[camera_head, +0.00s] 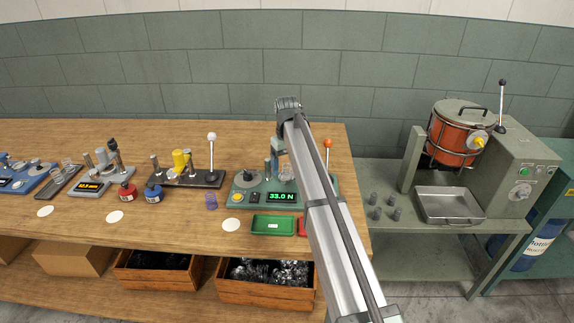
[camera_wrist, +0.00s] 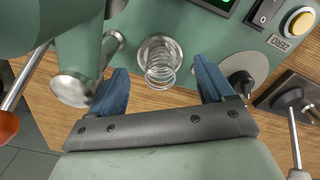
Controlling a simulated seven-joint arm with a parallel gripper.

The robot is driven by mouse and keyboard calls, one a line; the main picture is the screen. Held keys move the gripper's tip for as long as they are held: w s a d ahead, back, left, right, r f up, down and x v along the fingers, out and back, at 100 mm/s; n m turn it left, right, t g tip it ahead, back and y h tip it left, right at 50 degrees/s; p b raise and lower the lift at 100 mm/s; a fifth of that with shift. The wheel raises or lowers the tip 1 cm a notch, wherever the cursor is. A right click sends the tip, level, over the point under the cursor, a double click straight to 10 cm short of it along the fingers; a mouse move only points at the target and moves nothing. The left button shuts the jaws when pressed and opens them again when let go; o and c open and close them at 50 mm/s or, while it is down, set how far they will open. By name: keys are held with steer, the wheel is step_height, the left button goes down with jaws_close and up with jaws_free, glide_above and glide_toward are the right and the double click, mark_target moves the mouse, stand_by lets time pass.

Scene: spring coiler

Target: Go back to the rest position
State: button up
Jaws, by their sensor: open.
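My gripper (camera_wrist: 161,72) shows its two blue fingers spread apart. In the wrist view a coiled metal spring (camera_wrist: 160,68) shows between and beyond the fingers, with clear gaps on both sides. The spring is at a round metal seat on the green tester (camera_wrist: 225,45). In the head view my gripper (camera_head: 279,146) is above the back of the green tester (camera_head: 240,198), and my arm hides part of that machine. The tester's display (camera_head: 283,197) reads 33.0 N. The spring (camera_head: 286,173) is partly hidden by my arm there.
A lever with an orange knob (camera_head: 328,143) rises just right of my arm. A green tray (camera_head: 273,225) and a partly hidden red tray (camera_head: 302,226) lie in front. Other machines stand left on the wooden bench (camera_head: 180,236). A metal stand with an orange drum (camera_head: 455,131) is right.

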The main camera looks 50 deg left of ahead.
steer(key=shift+r, duration=4.35)
